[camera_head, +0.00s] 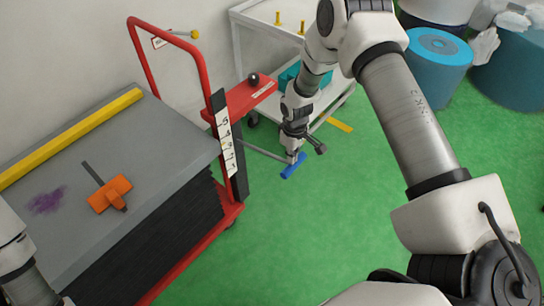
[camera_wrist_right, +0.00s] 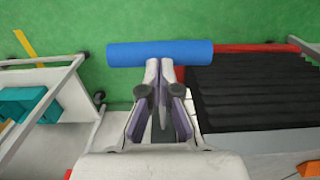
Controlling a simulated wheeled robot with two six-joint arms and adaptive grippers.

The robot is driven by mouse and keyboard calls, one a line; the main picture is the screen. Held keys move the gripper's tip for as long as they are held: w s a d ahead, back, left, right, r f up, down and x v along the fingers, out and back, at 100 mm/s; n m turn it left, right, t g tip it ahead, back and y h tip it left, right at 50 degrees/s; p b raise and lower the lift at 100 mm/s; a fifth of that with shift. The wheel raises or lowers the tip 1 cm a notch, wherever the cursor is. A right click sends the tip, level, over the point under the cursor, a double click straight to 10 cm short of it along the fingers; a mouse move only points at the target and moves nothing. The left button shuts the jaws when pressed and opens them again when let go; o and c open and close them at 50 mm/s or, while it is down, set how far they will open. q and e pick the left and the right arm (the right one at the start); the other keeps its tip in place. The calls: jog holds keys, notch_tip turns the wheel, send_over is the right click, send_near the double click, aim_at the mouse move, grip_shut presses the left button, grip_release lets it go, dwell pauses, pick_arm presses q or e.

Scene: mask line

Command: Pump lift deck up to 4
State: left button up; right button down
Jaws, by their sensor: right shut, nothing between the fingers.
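The lift has a grey deck (camera_head: 150,150) over black bellows (camera_head: 165,240) on a red frame; the bellows also show in the wrist view (camera_wrist_right: 250,95). A small yellowish mark shows around 3, too small to read surely. A blue pedal bar (camera_head: 293,166) sits at the end of a grey lever, low beside the lift; it also shows in the wrist view (camera_wrist_right: 160,53). My right gripper (camera_head: 293,157) is shut and empty, fingertips at the bar's edge; contact is unclear. My left gripper is out of view.
An orange tool (camera_head: 110,194) and a yellow bar (camera_head: 75,137) lie on the deck. A red shelf with a black knob (camera_head: 253,78) stands beside the scale. A white cart (camera_head: 245,20) is behind my right arm. Blue drums (camera_head: 437,60) stand at the back right.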

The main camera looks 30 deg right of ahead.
jog(key=shift+w+a+f+b, duration=0.1)
jog(key=shift+w+f+b, duration=0.05)
jog(key=shift+f+b, duration=3.05)
jog(key=shift+f+p, duration=0.3)
jog(key=shift+p, duration=0.45)
